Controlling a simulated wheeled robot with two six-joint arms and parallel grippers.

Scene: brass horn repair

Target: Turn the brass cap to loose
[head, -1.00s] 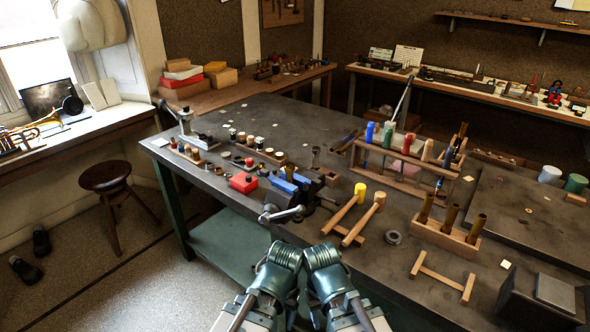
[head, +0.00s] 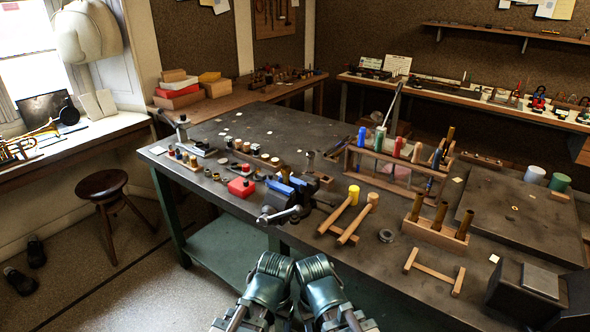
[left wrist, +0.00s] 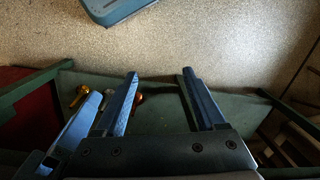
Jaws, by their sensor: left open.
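I cannot single out a brass cap with certainty; small light-topped caps stand in a wooden rack (head: 251,158) on the dark workbench. A bench vise with blue jaws (head: 284,190) sits at the bench's near edge, its silver handle (head: 278,214) sticking out in front. In the left wrist view my left gripper (left wrist: 160,75) is open and empty, its two dark blue fingers apart over a green surface and the speckled floor. My two arms are low in front of the bench in the head view. Neither gripper's fingers show there.
A yellow mallet and a wooden mallet (head: 358,220) lie right of the vise. A wooden block (head: 436,233) holds brass tubes. The back-middle of the bench (head: 275,125) is mostly clear. A stool (head: 102,184) stands at left.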

